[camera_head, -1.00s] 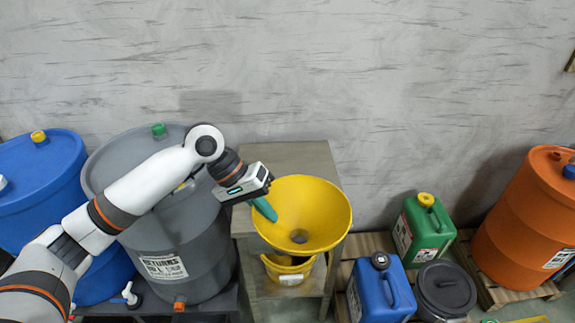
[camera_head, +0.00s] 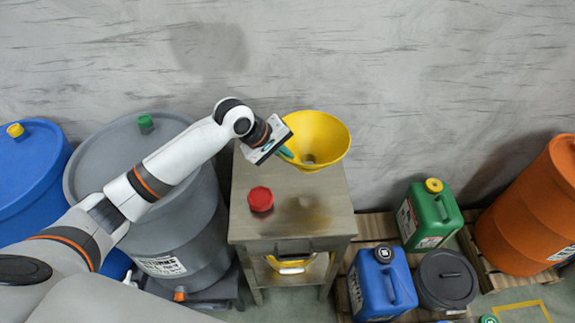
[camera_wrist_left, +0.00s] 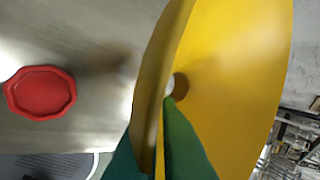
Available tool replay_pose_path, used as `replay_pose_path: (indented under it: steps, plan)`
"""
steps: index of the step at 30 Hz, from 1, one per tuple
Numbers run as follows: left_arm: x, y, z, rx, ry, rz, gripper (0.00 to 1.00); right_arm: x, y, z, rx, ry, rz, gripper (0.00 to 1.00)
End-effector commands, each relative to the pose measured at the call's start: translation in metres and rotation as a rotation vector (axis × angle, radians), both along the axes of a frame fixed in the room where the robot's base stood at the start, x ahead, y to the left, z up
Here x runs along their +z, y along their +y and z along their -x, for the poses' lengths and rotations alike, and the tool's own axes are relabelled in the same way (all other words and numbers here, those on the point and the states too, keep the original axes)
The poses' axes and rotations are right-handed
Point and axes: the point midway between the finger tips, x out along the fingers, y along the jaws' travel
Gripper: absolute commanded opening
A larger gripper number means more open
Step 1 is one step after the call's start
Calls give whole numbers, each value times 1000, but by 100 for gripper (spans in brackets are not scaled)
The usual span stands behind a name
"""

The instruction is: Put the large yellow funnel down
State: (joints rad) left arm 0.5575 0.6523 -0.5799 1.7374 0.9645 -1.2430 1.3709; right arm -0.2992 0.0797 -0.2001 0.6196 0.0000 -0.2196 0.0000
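The large yellow funnel (camera_head: 322,138) is at the back of the metal stand (camera_head: 245,205), its wide mouth tipped towards my camera. My left gripper (camera_head: 286,153) is shut on its left rim. In the left wrist view the green fingers (camera_wrist_left: 160,150) lie on either side of the funnel wall (camera_wrist_left: 235,70), and the hole in its bottom shows. The funnel seems to be held above the stand; the gap under it is not clear. My right gripper is not in view.
A red cap (camera_head: 260,199) lies on the stand top, left of a wet-looking patch. A yellow container (camera_head: 290,268) sits on the shelf below. A grey drum (camera_head: 170,215) stands left; blue (camera_head: 382,288) and green (camera_head: 428,218) canisters stand right. The stand's front is clear.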

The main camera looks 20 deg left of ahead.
Motion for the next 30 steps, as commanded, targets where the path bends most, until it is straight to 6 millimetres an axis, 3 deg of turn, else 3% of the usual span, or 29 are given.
replay_pose_path:
  steps: [6,18,29,30]
  plan:
    - [-40,0,1,0,2,0,0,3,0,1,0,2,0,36]
    - [-82,0,1,-1,2,-1,0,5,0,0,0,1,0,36]
    - [-88,0,1,-2,-2,0,0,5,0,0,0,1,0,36]
    - [-89,0,1,-2,0,-1,7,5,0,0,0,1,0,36]
